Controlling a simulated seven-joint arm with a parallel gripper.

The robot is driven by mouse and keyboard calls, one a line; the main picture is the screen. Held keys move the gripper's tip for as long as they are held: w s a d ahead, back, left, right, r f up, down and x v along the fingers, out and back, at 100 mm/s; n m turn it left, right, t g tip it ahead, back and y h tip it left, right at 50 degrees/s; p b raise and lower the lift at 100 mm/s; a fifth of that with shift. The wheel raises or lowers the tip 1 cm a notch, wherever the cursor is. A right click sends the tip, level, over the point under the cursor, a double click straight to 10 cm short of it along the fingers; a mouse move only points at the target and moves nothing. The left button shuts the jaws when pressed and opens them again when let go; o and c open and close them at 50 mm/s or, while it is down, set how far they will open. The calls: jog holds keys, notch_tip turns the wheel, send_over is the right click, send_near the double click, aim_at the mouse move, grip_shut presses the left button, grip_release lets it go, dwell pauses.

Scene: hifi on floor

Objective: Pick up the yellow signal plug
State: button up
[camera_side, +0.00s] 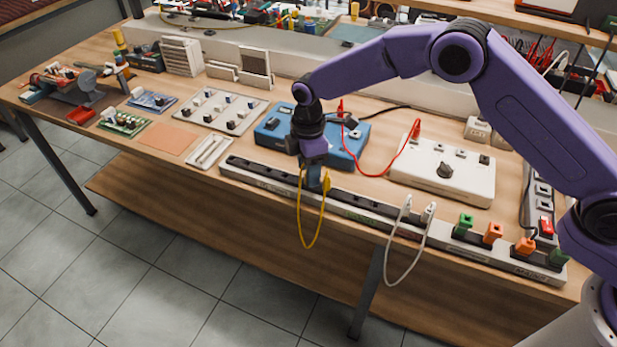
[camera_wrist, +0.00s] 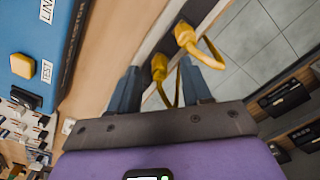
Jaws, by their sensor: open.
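A yellow signal plug (camera_wrist: 158,68) stands in the long socket strip (camera_side: 262,180) at the bench's front edge. In the wrist view it lies between my gripper's (camera_wrist: 160,72) two fingers, with a gap on each side. A second yellow plug (camera_wrist: 185,36) sits further along the strip, and it shows in the side view (camera_side: 325,182) beside my fingers. A yellow cable (camera_side: 309,245) loops down over the bench edge by both plugs. My gripper (camera_side: 313,185) points down at the strip, open and empty. The fingers partly hide the near plug in the side view.
A blue test box (camera_side: 345,140) stands just behind my gripper. A white instrument (camera_side: 443,170) is to its right. White plugs (camera_side: 406,207), green plugs (camera_side: 464,223) and orange plugs (camera_side: 492,232) line the strip's right part. Open floor (camera_side: 180,255) lies in front.

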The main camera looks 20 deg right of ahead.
jog(key=shift+f, duration=0.35)
jog(key=shift+c, duration=0.4)
grip_shut()
jog(key=shift+r, duration=0.1)
